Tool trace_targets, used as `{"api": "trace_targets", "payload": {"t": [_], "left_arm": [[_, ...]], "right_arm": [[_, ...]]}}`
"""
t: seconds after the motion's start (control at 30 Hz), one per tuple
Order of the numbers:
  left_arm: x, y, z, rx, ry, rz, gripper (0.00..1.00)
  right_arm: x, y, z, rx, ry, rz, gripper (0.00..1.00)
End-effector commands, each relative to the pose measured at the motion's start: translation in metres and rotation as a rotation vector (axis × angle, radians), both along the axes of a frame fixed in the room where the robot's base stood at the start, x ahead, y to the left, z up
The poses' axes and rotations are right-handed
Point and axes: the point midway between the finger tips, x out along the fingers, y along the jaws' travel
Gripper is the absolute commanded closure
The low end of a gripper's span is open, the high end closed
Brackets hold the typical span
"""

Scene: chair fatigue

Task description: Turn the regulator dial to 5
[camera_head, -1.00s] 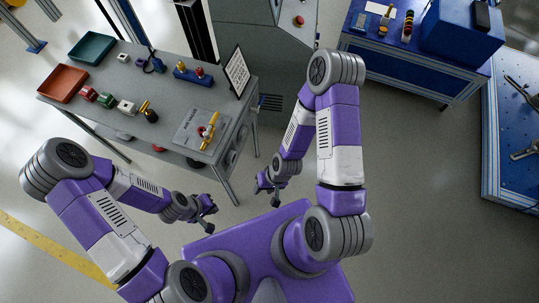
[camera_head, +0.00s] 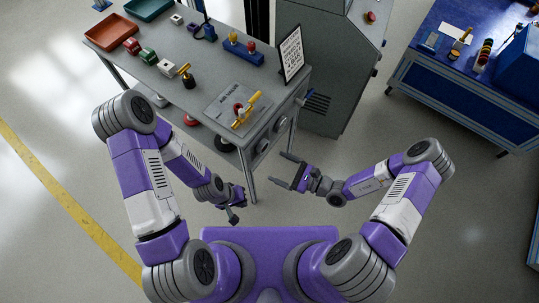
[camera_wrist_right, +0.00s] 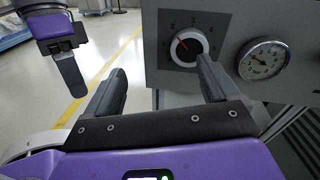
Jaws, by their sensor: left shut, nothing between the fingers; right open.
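The regulator dial (camera_wrist_right: 188,46) is a black knob with a white rim and a red pointer, on a dark square plate in the right wrist view. Its pointer tilts to the upper left; the small scale figures are hard to read. My right gripper (camera_wrist_right: 162,68) is open and empty, its fingers short of the dial, with the right finger overlapping the dial's lower right edge. In the head view my right gripper (camera_head: 277,169) is beside the bench's right end. My left gripper (camera_head: 234,215) is shut and empty below the bench corner; it also shows in the wrist view (camera_wrist_right: 70,75).
A round white gauge (camera_wrist_right: 262,60) is right of the dial on the same grey panel. The grey bench (camera_head: 200,92) carries trays, small blocks, a yellow-handled valve (camera_head: 246,110) and a sign (camera_head: 291,54). A grey cabinet (camera_head: 325,70) stands behind.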

Motion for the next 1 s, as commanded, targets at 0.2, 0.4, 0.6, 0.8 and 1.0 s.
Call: {"api": "trace_targets", "payload": {"t": [0.2, 0.4, 0.6, 0.8, 1.0], "left_arm": [[0.000, 0.000, -0.009, 0.000, 0.000, 0.000, 1.00], [0.000, 0.000, -0.016, 0.000, -0.001, -0.001, 1.00], [0.000, 0.000, -0.022, 0.000, 0.000, 0.000, 1.00], [0.000, 0.000, -0.024, 0.000, 0.000, 0.000, 1.00], [0.000, 0.000, -0.024, 0.000, 0.000, 0.000, 1.00]], "right_arm": [[0.030, -0.014, -0.006, 0.044, -0.015, -0.151, 0.12], [0.047, 0.011, -0.007, 0.043, -0.015, -0.148, 0.12], [0.063, 0.033, -0.006, 0.043, -0.015, -0.148, 0.12], [0.069, 0.042, -0.005, 0.043, -0.012, -0.149, 0.12], [0.069, 0.042, -0.005, 0.042, -0.012, -0.149, 0.12]]}}
